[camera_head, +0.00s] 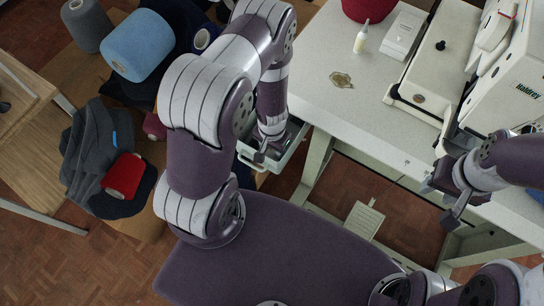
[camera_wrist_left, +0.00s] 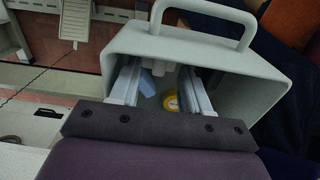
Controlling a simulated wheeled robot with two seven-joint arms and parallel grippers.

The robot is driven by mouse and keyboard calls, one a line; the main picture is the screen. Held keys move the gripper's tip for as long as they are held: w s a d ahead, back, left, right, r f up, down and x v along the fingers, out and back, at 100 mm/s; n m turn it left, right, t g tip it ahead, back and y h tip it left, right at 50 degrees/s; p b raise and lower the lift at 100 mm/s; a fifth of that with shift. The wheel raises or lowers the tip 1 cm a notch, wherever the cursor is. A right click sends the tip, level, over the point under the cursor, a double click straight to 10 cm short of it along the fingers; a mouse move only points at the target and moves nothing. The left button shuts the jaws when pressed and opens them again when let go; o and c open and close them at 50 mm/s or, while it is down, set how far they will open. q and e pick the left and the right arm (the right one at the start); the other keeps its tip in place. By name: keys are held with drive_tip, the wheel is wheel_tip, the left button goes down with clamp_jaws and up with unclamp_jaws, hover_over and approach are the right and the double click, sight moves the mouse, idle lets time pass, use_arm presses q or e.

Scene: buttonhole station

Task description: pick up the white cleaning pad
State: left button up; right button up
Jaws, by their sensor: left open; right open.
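I cannot clearly pick out the white cleaning pad. A small pale piece (camera_wrist_left: 188,78) shows between the fingers in the left wrist view, partly hidden; I cannot tell if it is the pad. My left gripper (camera_wrist_left: 160,80) is open, its two fingers reaching into a pale grey drawer (camera_wrist_left: 240,84) with a handle. Inside, a light blue thing (camera_wrist_left: 147,83) and a yellow round thing (camera_wrist_left: 171,102) lie between the fingers. In the head view the left gripper (camera_head: 262,154) is at the drawer (camera_head: 294,152) beside the table. My right gripper (camera_head: 449,202) is open and empty at the table's front right.
Yarn cones (camera_head: 138,45) and dark cloth (camera_head: 92,150) lie left. A pedal (camera_head: 363,220) stands below.

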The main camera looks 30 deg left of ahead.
use_arm(q)
wheel_tip(320, 180, down, 2)
drive_tip(key=shift+f, duration=0.1)
clamp_jaws()
